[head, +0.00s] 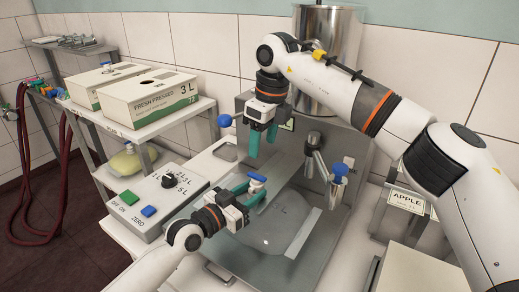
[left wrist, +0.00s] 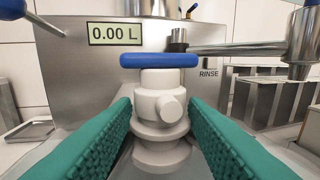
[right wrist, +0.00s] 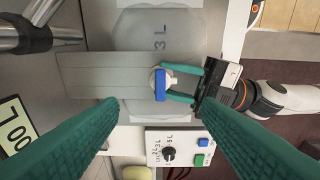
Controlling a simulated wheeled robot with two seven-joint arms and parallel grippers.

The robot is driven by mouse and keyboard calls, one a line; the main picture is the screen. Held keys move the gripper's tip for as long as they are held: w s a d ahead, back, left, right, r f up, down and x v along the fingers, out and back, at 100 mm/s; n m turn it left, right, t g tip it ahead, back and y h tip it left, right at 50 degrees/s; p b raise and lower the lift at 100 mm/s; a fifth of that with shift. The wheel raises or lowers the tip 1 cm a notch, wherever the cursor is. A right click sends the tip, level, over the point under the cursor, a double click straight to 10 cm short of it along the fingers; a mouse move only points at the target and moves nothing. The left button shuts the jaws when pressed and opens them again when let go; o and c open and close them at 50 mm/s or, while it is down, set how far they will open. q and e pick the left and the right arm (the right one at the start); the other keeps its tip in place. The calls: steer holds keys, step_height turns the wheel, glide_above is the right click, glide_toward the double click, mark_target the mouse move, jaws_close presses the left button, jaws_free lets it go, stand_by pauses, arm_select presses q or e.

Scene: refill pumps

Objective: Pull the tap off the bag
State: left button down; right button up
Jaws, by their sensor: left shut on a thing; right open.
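The tap (left wrist: 160,108) is white with a blue lever on top. It stands upright on the neck of the clear bag (head: 279,227), which lies flat on the metal tray and is marked 3 L. My left gripper (head: 254,191) is shut around the tap's white collar, one green finger on each side. The tap also shows from above in the right wrist view (right wrist: 160,84), with the left fingers around it. My right gripper (head: 263,142) is open and empty, pointing down above and behind the tap.
The filling machine behind has a nozzle (head: 316,154) and a blue-topped valve (head: 338,174). A control box (head: 160,201) with green and blue buttons stands left. Cartons (head: 151,96) sit on the left shelf. Bins labelled APPLE (head: 406,200) stand right.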

mark_target(256, 175)
steer(key=f, duration=0.3)
steer(key=a+f, duration=0.1)
steer(key=f, duration=0.3)
steer(key=w+f, duration=0.1)
steer(key=f, duration=0.3)
steer(key=shift+a+f, duration=0.25)
steer(key=shift+a, duration=0.05)
steer(key=c, duration=1.2)
steer(key=shift+r, duration=0.35)
steer(key=shift+c, duration=0.2)
steer(key=shift+r, duration=1)
steer(key=shift+r, duration=2)
arm_select(q)
steer(key=c, duration=0.8)
jaws_free()
steer(key=shift+o, duration=0.2)
